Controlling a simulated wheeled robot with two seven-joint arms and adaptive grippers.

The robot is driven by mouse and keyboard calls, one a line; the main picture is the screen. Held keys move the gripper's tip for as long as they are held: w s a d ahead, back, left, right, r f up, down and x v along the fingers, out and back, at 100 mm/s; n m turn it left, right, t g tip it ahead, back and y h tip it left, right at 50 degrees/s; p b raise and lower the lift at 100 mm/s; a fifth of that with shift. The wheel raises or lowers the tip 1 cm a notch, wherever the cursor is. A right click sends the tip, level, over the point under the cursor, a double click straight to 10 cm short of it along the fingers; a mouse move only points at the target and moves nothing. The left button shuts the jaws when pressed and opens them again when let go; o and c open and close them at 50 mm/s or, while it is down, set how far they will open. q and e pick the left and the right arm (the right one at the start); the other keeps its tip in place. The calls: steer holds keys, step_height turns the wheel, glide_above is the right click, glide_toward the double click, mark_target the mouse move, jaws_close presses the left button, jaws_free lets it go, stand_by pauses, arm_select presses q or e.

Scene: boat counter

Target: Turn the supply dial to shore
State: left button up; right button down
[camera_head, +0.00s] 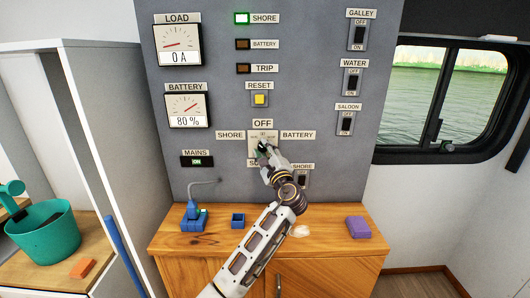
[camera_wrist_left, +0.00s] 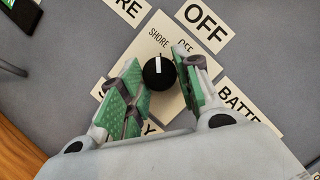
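The supply dial is a round black knob with a white pointer line on a pale plate (camera_head: 252,135). In the left wrist view the knob (camera_wrist_left: 158,73) sits between the green pads of my left gripper (camera_wrist_left: 160,78), which are close in on both its sides. The pointer is straight up in that view, towards the small printed SHORE, with the small OFF a little right of it. In the head view my left gripper (camera_head: 263,150) reaches the dial from below right and covers much of it. My right gripper is not in view.
The green SHORE lamp (camera_head: 242,18) is lit. The load meter (camera_head: 177,45) reads 0 A, the battery meter (camera_head: 187,109) 80 %. A yellow reset button (camera_head: 260,99) is above the dial. A blue plug (camera_head: 193,215) and purple block (camera_head: 358,227) are on the wooden counter (camera_head: 335,240).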

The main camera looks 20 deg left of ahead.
arm_select(q)
steer(key=o, duration=0.5)
steer(key=shift+v, duration=6.05)
